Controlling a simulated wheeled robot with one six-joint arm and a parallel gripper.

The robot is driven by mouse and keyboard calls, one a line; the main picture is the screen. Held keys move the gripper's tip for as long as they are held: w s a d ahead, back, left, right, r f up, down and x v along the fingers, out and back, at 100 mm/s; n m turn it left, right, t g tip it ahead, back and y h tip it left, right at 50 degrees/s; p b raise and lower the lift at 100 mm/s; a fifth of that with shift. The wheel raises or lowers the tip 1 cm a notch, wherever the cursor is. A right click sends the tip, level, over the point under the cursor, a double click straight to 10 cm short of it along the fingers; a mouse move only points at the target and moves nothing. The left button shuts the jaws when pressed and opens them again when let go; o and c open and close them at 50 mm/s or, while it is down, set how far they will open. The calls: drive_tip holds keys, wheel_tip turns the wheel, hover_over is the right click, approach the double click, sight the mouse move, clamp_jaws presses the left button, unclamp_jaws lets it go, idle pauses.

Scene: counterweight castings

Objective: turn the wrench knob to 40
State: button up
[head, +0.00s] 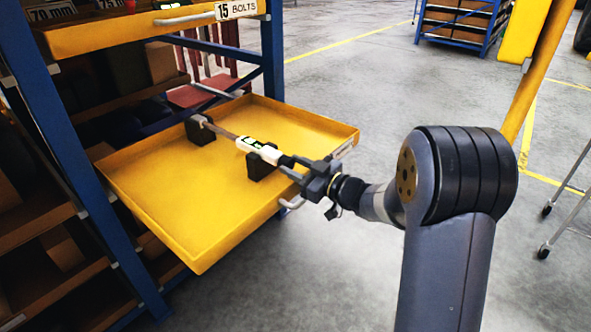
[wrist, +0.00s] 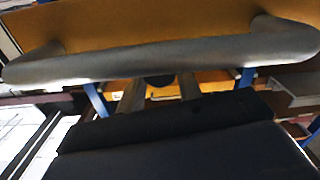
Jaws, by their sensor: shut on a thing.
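The wrench (head: 225,132) lies across two black rests (head: 199,133) in the yellow pull-out tray (head: 170,205). It has a slim shaft and a white scale section (head: 259,150); the scale figures are too small to read. My gripper (head: 293,167) reaches over the tray's front edge and is shut on the wrench's dark end knob, in line with the shaft. The jaws hide most of the knob. In the wrist view, the tray's grey handle (wrist: 150,68) crosses close in front, and the knob is mostly hidden behind it and a dark block.
An upper yellow drawer labelled 15 BOLTS (head: 150,28) hangs above the tray's back. A blue rack post (head: 60,130) stands at left. A yellow post (head: 540,75) rises at right. Open floor (head: 350,85) lies beyond the tray. The tray's handle (head: 292,203) sits below my gripper.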

drive_tip(key=shift+n, duration=0.5)
drive_tip(key=o, duration=1)
drive_tip(key=shift+c, duration=0.2)
drive_tip(key=p+v, duration=0.2)
drive_tip(key=v, duration=0.8)
drive_tip(key=shift+s+d, duration=0.3)
